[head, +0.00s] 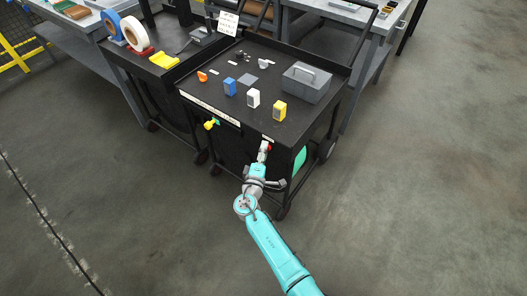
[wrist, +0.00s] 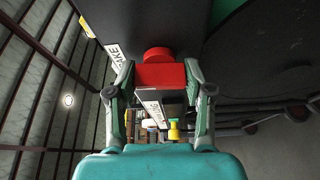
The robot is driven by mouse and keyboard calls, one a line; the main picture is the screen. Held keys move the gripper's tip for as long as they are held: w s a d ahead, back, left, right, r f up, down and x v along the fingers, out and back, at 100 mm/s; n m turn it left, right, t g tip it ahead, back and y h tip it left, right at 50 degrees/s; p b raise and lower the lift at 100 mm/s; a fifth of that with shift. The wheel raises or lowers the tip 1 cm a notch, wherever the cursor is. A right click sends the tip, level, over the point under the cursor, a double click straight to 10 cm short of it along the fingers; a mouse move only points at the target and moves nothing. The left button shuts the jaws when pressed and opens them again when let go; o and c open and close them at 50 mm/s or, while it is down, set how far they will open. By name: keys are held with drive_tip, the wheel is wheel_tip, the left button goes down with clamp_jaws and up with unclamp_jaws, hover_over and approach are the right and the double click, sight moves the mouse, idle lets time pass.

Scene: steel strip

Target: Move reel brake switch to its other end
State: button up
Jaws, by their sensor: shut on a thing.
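The reel brake switch, a red handle (wrist: 160,76) with a round red part behind it, is on the dark front side of the black cart (head: 236,139). In the wrist view it sits between the two fingers of my gripper (wrist: 161,80), which touch it on both sides. A white label (wrist: 112,52) ending in "AKE" is beside it. In the head view my gripper (head: 264,150) is at the cart's front right, and only a small bit of red (head: 269,148) shows past it. The switch's exact angle is hard to tell.
A yellow knob (head: 211,124) sticks out of the cart front to the left. On the cart top are a grey box (head: 306,82) and blue, white and yellow blocks. A second cart (head: 160,78) with tape rolls adjoins at left. The floor in front is clear.

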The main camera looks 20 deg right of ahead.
drive_tip(key=m+h, duration=0.1)
drive_tip(key=m, duration=0.2)
drive_tip(key=m+t+h, duration=0.1)
drive_tip(key=m, duration=0.2)
drive_tip(key=shift+f, duration=0.15)
drive_tip(key=shift+m, duration=0.4)
drive_tip(key=o, duration=1.2)
drive_tip(key=shift+c, duration=0.2)
drive_tip(key=v, duration=1.2)
drive_tip(key=shift+f, duration=0.1)
